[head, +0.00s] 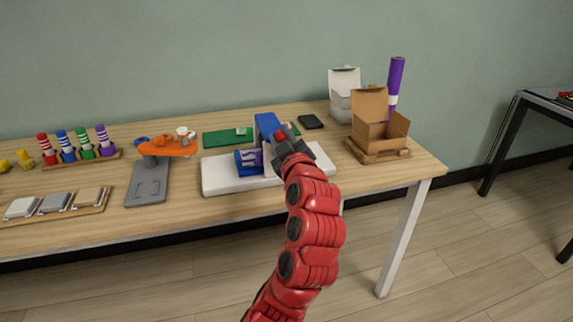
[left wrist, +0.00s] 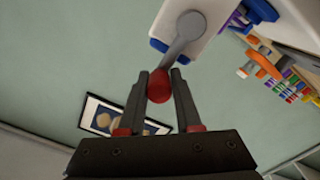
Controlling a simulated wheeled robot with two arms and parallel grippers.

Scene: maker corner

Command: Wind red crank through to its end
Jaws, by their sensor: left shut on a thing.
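The crank machine has a white base (head: 225,180), a blue top (head: 266,124) and blue and purple parts at its front left. My left gripper (head: 287,146) is at the machine's right side, and a bit of the red knob (head: 280,135) shows beside it. In the left wrist view the red knob (left wrist: 159,85) sits between the fingertips of my left gripper (left wrist: 160,92), which is shut on it. A grey crank arm (left wrist: 184,40) runs from the knob up to the white housing. My gripper hides part of the machine in the head view. My right gripper is not in view.
An open cardboard box (head: 372,130) stands right of the machine, with a white box (head: 343,92) and a purple roll (head: 395,80) behind it. A grey stand with an orange top (head: 170,148) is to the left. A dark phone-like slab (head: 311,122) lies behind.

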